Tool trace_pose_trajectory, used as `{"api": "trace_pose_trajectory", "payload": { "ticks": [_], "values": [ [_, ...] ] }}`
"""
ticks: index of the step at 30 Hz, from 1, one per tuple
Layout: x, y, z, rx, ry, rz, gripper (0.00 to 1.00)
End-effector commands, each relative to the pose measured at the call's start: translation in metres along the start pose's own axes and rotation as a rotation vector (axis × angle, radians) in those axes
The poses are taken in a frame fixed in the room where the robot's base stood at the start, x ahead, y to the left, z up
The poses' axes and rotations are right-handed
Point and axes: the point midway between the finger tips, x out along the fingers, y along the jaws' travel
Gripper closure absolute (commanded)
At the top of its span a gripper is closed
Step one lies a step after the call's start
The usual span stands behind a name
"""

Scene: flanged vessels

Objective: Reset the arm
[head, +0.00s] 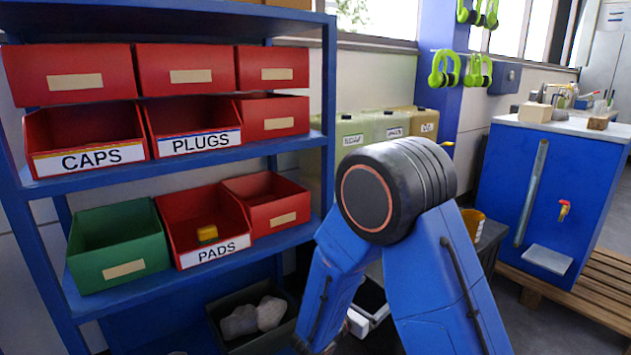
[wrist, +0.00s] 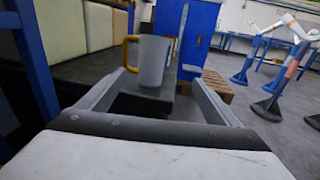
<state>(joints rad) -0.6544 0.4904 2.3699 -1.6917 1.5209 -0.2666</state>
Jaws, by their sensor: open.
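My blue arm (head: 420,275) stands folded in the middle of the head view, with its black and orange joint at the top. My gripper (wrist: 160,88) shows in the wrist view with its two fingers spread wide and nothing held between them. Beyond the fingertips a grey mug (wrist: 149,60) with a yellow handle stands upright on a dark surface. I cannot tell from the picture how far the fingers are from the mug. In the head view the gripper itself is hidden behind the arm.
A blue shelf (head: 180,168) at left holds red bins marked CAPS (head: 88,158), PLUGS (head: 197,142) and PADS (head: 215,252), and a green bin (head: 117,272). A blue cabinet (head: 590,185) stands on a pallet at right. Open floor (wrist: 240,106) lies right in the wrist view.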

Motion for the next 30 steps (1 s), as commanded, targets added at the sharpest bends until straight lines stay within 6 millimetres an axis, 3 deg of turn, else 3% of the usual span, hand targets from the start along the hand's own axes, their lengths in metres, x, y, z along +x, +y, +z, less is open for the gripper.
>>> {"api": "trace_pose_trajectory", "payload": {
  "ticks": [8, 14, 22, 30],
  "values": [
    [0.011, -0.031, 0.017, 0.068, 0.037, -0.093, 0.15],
    [0.021, -0.065, 0.033, 0.147, 0.079, -0.194, 0.15],
    [0.029, -0.144, 0.062, 0.35, 0.179, -0.425, 0.15],
    [0.015, -0.223, 0.079, 0.608, 0.296, -0.672, 0.15]
  ]
}}
